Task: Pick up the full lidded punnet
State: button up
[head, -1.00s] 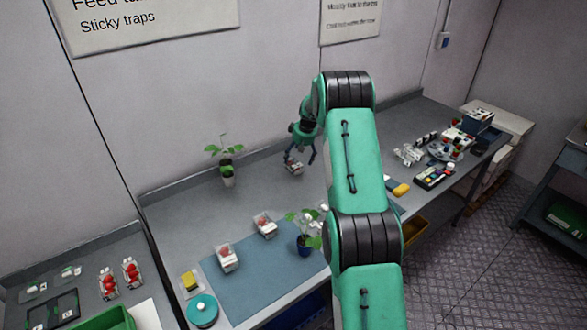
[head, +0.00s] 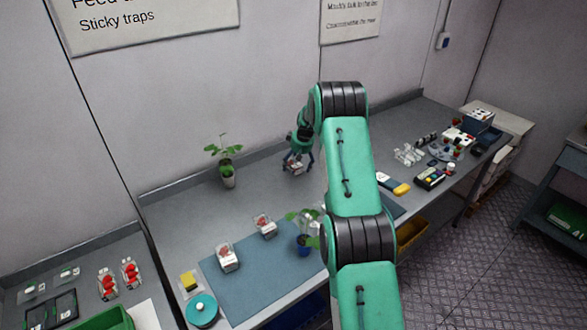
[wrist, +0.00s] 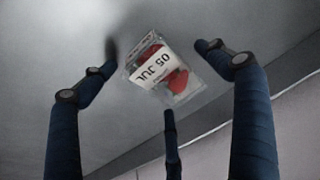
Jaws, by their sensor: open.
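A clear lidded punnet (wrist: 160,72) with red berries and a white label reading "05 JUL" lies between my open fingers in the wrist view. It sits tilted in the picture on the grey bench. My gripper (head: 297,168) is open over the back of the bench, and the punnet shows only in part beneath it in the head view. In the wrist view the fingers (wrist: 160,62) stand to the left and right of the punnet, with a third finger below it. I see no finger clearly touching it.
Two more punnets (head: 228,257) (head: 265,225) are on the blue mat (head: 250,280). A potted plant (head: 228,180) stands left of my gripper, and another (head: 304,240) stands in front. The wall is close behind. Several tools and containers (head: 430,178) crowd the bench's right end.

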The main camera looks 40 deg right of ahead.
aim_at(295, 161)
jog(key=c, duration=1.4)
jog(key=shift+r, duration=0.1)
jog(key=shift+r, duration=0.9)
jog(key=shift+p+v, duration=0.35)
jog(key=shift+v, duration=0.5)
jog(key=s+a, duration=0.2)
jog(key=s, duration=0.2)
jog(key=s+a+r, duration=0.1)
jog(key=s+a, duration=0.2)
jog(key=s, duration=0.2)
jog(key=s+a+p, duration=0.1)
jog(key=s+a, duration=0.1)
jog(key=s, duration=0.2)
jog(key=shift+s+a+r, duration=0.15)
jog(key=shift+s+r, duration=0.05)
jog(key=shift+s, duration=0.1)
